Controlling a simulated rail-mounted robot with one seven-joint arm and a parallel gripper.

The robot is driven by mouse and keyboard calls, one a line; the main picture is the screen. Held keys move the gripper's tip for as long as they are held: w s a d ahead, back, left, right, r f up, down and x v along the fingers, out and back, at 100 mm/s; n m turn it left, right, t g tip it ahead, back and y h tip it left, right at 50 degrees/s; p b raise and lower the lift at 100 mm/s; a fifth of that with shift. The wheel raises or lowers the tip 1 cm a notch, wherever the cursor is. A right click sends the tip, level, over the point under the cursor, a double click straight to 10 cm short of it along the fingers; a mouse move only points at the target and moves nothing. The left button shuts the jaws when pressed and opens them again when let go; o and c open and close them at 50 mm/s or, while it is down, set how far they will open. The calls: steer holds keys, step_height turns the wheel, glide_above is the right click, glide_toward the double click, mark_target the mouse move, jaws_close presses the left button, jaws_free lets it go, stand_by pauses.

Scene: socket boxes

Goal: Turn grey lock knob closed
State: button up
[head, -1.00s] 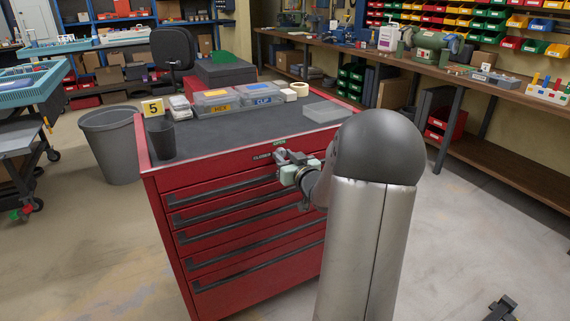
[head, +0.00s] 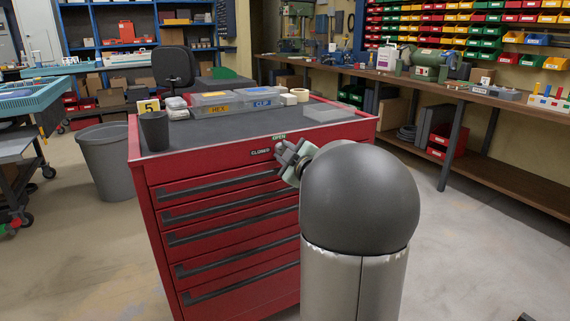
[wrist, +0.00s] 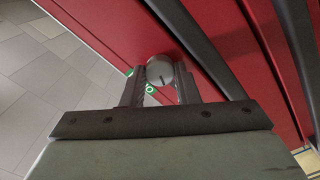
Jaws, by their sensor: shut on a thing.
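The grey lock knob (wrist: 160,70) is a round disc on the red cabinet front, with a short dark line on its face. In the wrist view it sits between the fingertips of my gripper (wrist: 159,80), which is shut on it. The line points toward the lower edge of the picture, near a green label (wrist: 150,88). In the head view my gripper (head: 283,152) is against the upper front of the red cabinet (head: 205,170) and hides the knob. A green OPEN label (head: 278,136) is above it and a dark CLOSED label (head: 260,152) to its left.
Several drawers with dark handles (head: 220,186) lie below. A grey bin (head: 106,160) stands left. Floor to the right is clear.

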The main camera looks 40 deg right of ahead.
steer(key=shift+n+b, duration=1.8)
steer(key=shift+n, duration=0.5)
steer(key=o, duration=1)
